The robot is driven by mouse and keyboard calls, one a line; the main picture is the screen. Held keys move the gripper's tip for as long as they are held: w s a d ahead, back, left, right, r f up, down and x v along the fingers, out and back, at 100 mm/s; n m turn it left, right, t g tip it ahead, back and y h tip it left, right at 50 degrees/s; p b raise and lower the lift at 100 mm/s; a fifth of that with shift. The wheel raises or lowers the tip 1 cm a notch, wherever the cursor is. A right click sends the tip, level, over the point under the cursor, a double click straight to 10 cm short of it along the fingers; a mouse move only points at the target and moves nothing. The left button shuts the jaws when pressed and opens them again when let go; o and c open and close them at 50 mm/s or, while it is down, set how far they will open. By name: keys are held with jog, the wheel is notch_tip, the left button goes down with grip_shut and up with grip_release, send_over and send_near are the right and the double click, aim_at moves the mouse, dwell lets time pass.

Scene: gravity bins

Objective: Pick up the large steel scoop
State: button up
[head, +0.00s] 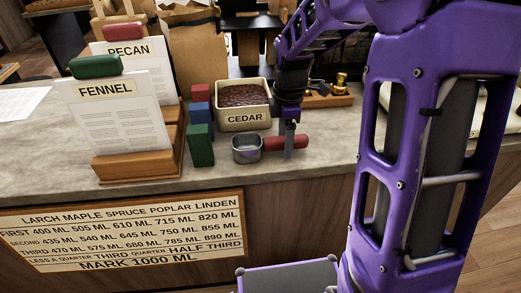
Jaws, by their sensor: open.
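The steel scoop (246,149) is a round metal cup with a red handle (289,142) pointing right. It lies on the grey counter near its front edge, in front of the cream bin labelled CEDAR (244,117). My gripper (289,150) points down at the handle, just right of the cup. A grey finger shows in front of the red handle, and the other finger is hidden. The gripper is open. I cannot tell whether it touches the handle.
Green (200,145), blue (200,116) and red (198,93) blocks stand left of the scoop. Wooden card holders labelled FENNEL (135,165) and PECAN stand further left. A wooden tray (330,99) with small items sits behind right. A text board (122,234) is on the counter front.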

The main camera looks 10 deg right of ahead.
grip_shut()
dwell(1.4)
